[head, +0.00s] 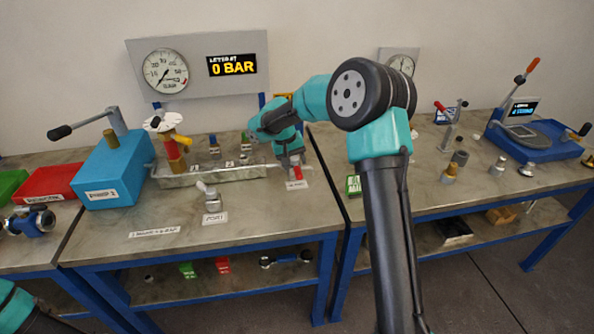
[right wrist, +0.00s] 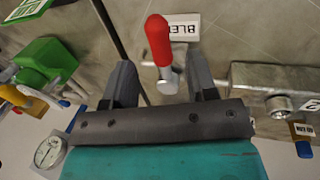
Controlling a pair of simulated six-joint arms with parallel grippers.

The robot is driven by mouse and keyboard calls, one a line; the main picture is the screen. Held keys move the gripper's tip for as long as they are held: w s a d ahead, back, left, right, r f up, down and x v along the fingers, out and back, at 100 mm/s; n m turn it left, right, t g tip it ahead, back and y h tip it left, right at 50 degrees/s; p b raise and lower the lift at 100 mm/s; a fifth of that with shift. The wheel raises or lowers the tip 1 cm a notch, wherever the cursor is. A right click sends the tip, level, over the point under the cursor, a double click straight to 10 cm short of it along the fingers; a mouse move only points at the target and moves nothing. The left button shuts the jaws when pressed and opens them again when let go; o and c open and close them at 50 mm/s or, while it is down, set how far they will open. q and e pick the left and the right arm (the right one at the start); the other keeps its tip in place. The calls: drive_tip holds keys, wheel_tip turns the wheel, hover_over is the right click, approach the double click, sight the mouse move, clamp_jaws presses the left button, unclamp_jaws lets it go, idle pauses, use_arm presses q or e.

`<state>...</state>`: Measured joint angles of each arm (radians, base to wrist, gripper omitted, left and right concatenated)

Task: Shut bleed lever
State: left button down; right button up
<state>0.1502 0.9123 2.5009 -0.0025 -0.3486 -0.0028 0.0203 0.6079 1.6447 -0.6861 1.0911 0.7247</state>
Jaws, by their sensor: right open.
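The bleed lever (head: 296,171) has a red handle and stands near the right end of the metal manifold, behind a white label on the bench. In the right wrist view the red lever handle (right wrist: 158,40) points away from the gripper, with its metal stem between the fingers. My right gripper (right wrist: 162,78) is open, one finger on each side of the lever, with gaps visible on both sides. In the head view my right gripper (head: 288,151) is just above the lever, partly hidden by its own wrist. Only a piece of my left arm shows at the lower left; its gripper is out of frame.
The manifold (head: 215,178) lies left of the lever. A blue pump (head: 113,172) with a long handle and a red bin (head: 50,184) stand farther left. A gauge panel (head: 198,68) reads 0 BAR. A small wing-handled fitting (head: 207,192) stands in front. The front bench is mostly clear.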

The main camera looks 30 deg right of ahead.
sight(297, 170)
drive_tip(key=shift+x, duration=2.05)
drive_tip(key=shift+c, duration=0.2)
clamp_jaws()
